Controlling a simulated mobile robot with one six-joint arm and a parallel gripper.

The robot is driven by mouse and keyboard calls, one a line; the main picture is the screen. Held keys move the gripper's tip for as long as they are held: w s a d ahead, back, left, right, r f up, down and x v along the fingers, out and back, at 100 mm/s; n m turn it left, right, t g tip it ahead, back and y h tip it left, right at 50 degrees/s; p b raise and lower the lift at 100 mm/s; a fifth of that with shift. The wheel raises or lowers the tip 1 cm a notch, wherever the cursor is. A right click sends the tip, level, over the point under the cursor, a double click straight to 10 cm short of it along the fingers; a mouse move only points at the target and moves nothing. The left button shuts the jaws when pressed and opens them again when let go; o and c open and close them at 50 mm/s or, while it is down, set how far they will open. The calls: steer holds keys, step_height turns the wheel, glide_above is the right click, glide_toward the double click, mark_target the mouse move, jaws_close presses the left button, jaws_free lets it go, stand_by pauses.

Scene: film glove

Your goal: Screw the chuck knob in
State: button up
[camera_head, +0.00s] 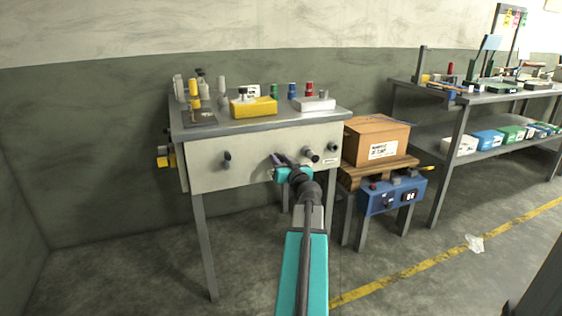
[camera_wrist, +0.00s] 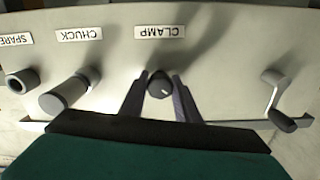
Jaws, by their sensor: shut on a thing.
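The chuck knob (camera_wrist: 64,93) is a grey cylinder standing out from the front panel below the upside-down CHUCK label (camera_wrist: 79,34) in the wrist view. In the head view the chuck knob (camera_head: 311,155) is just right of my gripper (camera_head: 277,159). In the wrist view my gripper (camera_wrist: 159,103) has a finger on each side of the dark round clamp knob (camera_wrist: 160,85), under the CLAMP label (camera_wrist: 160,32), and is shut on it. The chuck knob is outside the fingers. In the head view my gripper hides the clamp knob.
The spare socket (camera_wrist: 21,82) is beside the chuck knob. A crank handle (camera_wrist: 277,97) is on the other side of the clamp knob. A yellow box (camera_head: 253,108) is on the bench top. A cardboard box (camera_head: 376,139) stands right of the bench.

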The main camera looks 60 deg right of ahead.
steer(key=m+b, duration=0.2)
steer(key=m, duration=0.3)
steer(key=shift+s+f, duration=0.15)
steer(key=m, duration=0.5)
steer(key=shift+m, duration=0.4)
stand_by(0.4)
steer(key=o, duration=1.1)
steer(key=shift+c, duration=0.2)
steer(key=shift+a, duration=0.1)
